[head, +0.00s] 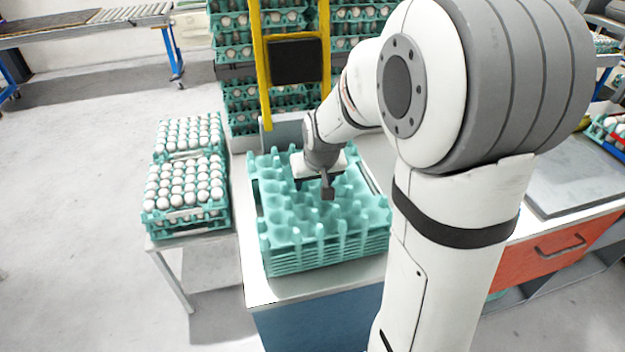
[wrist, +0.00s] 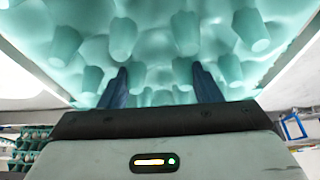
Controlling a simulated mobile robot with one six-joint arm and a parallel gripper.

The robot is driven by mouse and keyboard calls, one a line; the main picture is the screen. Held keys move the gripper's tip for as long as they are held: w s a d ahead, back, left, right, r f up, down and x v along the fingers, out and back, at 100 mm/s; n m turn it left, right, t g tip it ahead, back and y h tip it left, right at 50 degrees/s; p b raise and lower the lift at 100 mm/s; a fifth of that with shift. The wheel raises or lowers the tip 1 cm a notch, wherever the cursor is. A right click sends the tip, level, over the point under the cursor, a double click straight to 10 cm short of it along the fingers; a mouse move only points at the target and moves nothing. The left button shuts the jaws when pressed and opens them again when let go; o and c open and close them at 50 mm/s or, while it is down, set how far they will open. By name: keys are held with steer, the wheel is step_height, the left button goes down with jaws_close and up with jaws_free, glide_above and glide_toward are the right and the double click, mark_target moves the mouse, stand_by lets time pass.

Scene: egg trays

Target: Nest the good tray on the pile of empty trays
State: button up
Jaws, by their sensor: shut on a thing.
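A pile of empty teal trays (head: 325,257) stands on the worktable in the head view, its stacked edges showing at the front. My gripper (head: 327,188) is over the top of the teal trays, pointing down. In the wrist view my gripper (wrist: 158,78) has its two dark blue fingers closed on the teal tray (wrist: 155,45), which fills the upper part of that view with its empty cups and pegs. I cannot tell in the head view where the held tray ends and the pile begins, or whether they touch.
Trays full of white eggs (head: 186,186) stand on a small table (head: 195,240) to the left. Tall stacks of egg trays (head: 240,105) and a yellow frame (head: 258,70) are behind. A grey panel (head: 580,165) and red drawer (head: 560,245) are at right. Floor at left is clear.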

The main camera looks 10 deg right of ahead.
steer(key=o, duration=1.1)
steer(key=shift+o, duration=0.2)
steer(key=shift+r, duration=0.1)
steer(key=w+p+v, duration=0.1)
steer(key=p+v, duration=0.1)
steer(key=v, duration=0.5)
steer(key=w+r+p+v, duration=0.1)
steer(key=p+v, duration=0.2)
steer(key=v, duration=0.5)
steer(key=shift+w, duration=0.3)
